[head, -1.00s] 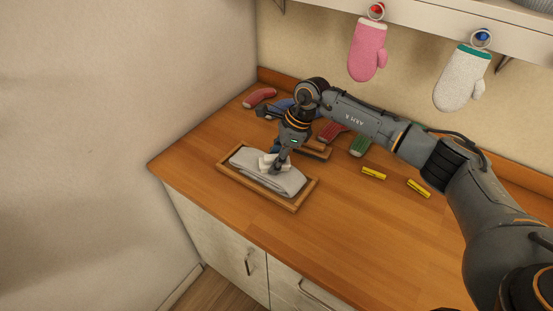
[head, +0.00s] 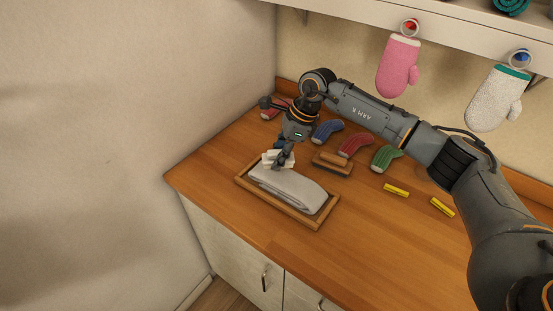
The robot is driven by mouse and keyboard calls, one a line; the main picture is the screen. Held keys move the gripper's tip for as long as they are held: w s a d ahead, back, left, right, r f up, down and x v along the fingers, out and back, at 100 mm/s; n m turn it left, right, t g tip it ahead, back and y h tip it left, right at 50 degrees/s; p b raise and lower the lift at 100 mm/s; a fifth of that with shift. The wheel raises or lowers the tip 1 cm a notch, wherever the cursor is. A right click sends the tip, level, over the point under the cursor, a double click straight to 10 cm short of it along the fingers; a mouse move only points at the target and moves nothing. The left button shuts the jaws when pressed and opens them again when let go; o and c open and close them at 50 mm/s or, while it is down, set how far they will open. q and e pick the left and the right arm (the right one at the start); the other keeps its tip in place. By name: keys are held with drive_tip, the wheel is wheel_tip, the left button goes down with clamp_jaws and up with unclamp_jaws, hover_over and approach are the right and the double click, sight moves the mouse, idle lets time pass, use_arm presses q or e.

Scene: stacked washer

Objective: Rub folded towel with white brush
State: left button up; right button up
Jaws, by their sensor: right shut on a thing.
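The folded grey towel (head: 290,188) lies in a shallow wooden tray (head: 318,221) on the wooden counter. My right gripper (head: 279,163) points down and is shut on the white brush (head: 269,158). The brush is at the towel's far left end, over or on it; whether it touches the cloth is hard to tell. The gripper fingers hide part of the brush. My left gripper is not in view.
A wooden brush-like block (head: 332,164) lies behind the tray. Red, blue (head: 327,131) and green (head: 386,157) socks lie along the back. Yellow clips (head: 396,190) lie at right. Mitts (head: 398,66) hang above. The front counter is clear.

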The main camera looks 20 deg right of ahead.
drive_tip(key=shift+r+p, duration=0.35)
drive_tip(key=shift+r, duration=0.6)
drive_tip(key=shift+w+a+r+p, duration=0.1)
drive_tip(key=shift+w+r+p, duration=0.15)
drive_tip(key=shift+r, duration=0.45)
drive_tip(key=shift+s+r, duration=0.15)
drive_tip(key=shift+r, duration=0.4)
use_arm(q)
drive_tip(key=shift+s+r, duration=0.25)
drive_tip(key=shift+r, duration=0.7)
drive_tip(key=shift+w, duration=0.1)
